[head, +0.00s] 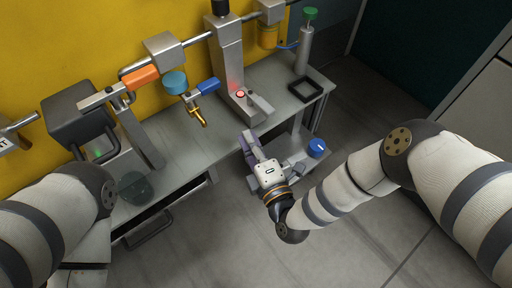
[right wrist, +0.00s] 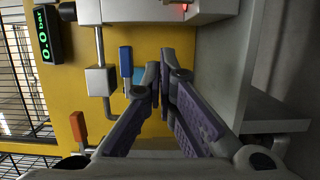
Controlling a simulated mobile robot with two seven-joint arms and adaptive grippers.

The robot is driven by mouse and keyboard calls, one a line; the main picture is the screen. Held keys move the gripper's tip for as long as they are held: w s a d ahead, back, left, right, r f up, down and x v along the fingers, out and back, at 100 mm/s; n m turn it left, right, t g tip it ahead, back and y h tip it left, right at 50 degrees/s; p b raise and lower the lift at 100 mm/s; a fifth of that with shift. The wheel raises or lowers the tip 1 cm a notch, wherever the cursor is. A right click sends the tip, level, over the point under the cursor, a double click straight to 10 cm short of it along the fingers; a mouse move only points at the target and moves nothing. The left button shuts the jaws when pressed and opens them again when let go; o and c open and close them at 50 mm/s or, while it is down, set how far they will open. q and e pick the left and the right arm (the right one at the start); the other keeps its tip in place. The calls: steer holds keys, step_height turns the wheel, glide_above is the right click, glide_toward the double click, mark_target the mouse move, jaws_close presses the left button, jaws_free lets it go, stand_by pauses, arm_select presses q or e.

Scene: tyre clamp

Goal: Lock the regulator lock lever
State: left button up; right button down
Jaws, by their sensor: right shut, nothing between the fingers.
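A teal round knob (head: 174,82) sits on the pipework along the yellow wall, with a brass fitting (head: 198,113) below it. A blue lever (head: 208,87) is right beside it, and an orange lever (head: 140,77) is to its left. I cannot tell for sure which lever is the regulator's lock. My right gripper (head: 248,143) is shut and empty, in front of the bench edge and apart from the levers. In the right wrist view its fingertips (right wrist: 163,75) meet; the blue lever (right wrist: 126,62) and orange lever (right wrist: 77,125) show to their left. My left gripper is out of view.
A grey bench (head: 185,145) runs along the wall. A metal post with a red-lit button (head: 240,94) stands on it. A black square frame (head: 305,88) lies at the bench's right end. A blue-capped item (head: 317,148) is near my right gripper. A display (right wrist: 47,35) reads 0.0 bar.

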mark_target(259, 106)
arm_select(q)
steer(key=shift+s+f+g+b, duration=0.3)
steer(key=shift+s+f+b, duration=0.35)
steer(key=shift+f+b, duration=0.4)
arm_select(e)
steer(key=w+d, duration=0.1)
steer(key=w, duration=0.5)
steer(key=shift+w+d, duration=0.15)
steer(key=shift+d, duration=0.2)
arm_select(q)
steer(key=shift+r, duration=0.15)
arm_select(e)
steer(key=shift+d, duration=0.1)
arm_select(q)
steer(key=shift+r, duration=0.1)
arm_select(e)
steer(key=shift+d+n+y, duration=0.2)
steer(key=shift+n+y, duration=0.2)
steer(key=shift+y, duration=0.1)
